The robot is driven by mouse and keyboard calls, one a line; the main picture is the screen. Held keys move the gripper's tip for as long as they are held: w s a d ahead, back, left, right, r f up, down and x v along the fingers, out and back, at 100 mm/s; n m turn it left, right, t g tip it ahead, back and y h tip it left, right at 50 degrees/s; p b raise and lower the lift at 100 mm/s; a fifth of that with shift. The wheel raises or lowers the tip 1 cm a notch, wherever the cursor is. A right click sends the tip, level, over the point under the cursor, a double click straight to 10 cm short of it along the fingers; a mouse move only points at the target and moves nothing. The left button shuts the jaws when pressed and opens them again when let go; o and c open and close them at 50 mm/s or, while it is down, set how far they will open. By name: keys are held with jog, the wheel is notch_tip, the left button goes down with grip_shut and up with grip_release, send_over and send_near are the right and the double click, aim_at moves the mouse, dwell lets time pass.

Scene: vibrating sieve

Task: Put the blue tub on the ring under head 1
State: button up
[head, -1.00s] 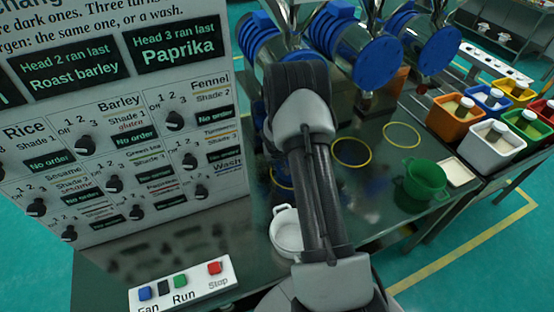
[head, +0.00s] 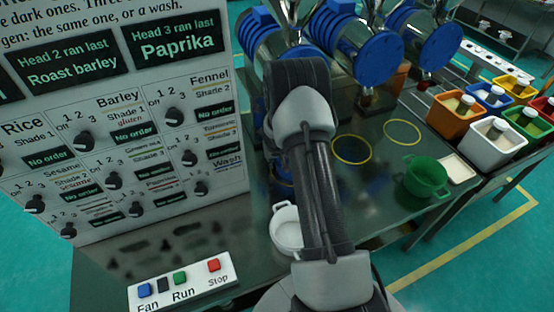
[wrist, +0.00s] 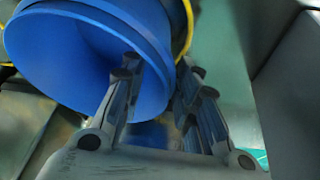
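The blue tub (wrist: 85,50) fills the upper left of the wrist view, seen close with its round mouth toward the camera. Part of a yellow ring (wrist: 187,30) shows beyond its right side. My gripper (wrist: 160,72) has its fingers apart, the left one overlapping the tub's rim and the right one just outside its wall. Blue shows between them; I cannot tell whether they touch it. In the head view, only a bit of blue tub (head: 282,174) shows beside my arm, below the leftmost machine head; my arm hides the rest and the gripper.
A white tub (head: 286,232) stands beside my arm. Two empty yellow rings (head: 352,162) (head: 403,143) lie further right. A green tub (head: 426,178) stands near a pale square plate (head: 458,170). The control panel (head: 120,130) rises on the left, with a button box (head: 182,287) in front.

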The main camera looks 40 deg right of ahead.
jog(key=shift+r+p, duration=0.3)
jog(key=s+a+r+n+p, duration=0.1)
jog(key=s+a+r, duration=0.35)
jog(key=r, duration=0.65)
jog(key=s+a+r, duration=0.3)
jog(key=a+r, duration=0.3)
jog(key=r, duration=0.4)
jog(key=s+a+r+n+p, duration=0.1)
jog(key=s+a+r, duration=0.35)
jog(key=r, duration=0.65)
jog(key=s+a+r+n+y, duration=0.1)
jog(key=s+a+r, duration=0.2)
jog(key=s+a, duration=0.3)
jog(key=s+a+r+n+t+y, duration=0.1)
jog(key=s+a, duration=0.6)
jog(key=s, duration=0.7)
notch_tip(320, 180, up, 2)
jog(key=shift+s+a+r+n+y, duration=0.15)
jog(key=shift+a+n+y, duration=0.2)
jog(key=shift+n, duration=0.35)
jog(key=shift+o, duration=0.2)
jog(key=shift+d, duration=0.1)
